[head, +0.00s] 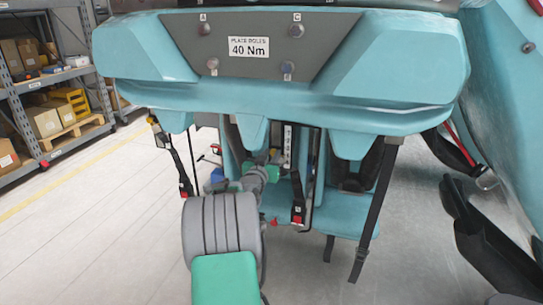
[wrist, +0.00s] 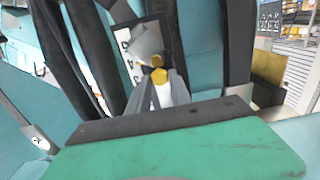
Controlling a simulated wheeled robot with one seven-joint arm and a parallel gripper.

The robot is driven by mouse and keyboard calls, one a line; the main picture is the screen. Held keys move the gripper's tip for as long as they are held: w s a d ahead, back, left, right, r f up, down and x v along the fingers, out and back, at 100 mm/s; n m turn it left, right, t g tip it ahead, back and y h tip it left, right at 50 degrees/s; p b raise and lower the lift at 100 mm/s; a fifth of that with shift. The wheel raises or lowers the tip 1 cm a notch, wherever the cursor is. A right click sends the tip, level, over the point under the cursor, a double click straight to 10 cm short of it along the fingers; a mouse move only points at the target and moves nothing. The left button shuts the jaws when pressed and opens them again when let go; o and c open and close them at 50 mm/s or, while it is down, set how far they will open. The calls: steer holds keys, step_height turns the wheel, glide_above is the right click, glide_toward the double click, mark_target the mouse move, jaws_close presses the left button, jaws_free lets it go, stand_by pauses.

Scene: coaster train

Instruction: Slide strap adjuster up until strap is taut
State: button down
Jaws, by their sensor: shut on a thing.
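My gripper (wrist: 158,82) is shut on a small grey piece (wrist: 146,46), which appears to be the strap adjuster. Yellow shows at the fingertips, and the fingers partly hide the piece. A white marked plate (wrist: 124,48) stands just behind it, beside dark straps (wrist: 95,60). In the head view my gripper (head: 273,158) reaches under the teal seat row, beside a white marked strip (head: 287,146). The adjuster cannot be made out there. A black buckle with a red button (head: 297,204) hangs just below and right of it. I cannot tell how taut the strap is.
The teal ride panel (head: 400,85) with a "40 Nm" plate (head: 248,47) overhangs my arm. A black strap (head: 375,205) hangs loose at right, and another with a red-button buckle (head: 185,180) hangs at left. Shelves (head: 60,90) stand far left. Open floor lies left.

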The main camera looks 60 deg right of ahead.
steer(key=shift+r, duration=1.6)
steer(key=c, duration=1.2)
jaws_free()
steer(key=shift+f, duration=0.1)
steer(key=shift+a, duration=0.15)
steer(key=a, duration=0.5)
steer(key=s+a, duration=0.1)
steer(key=a, duration=0.1)
steer(key=shift+a, duration=0.25)
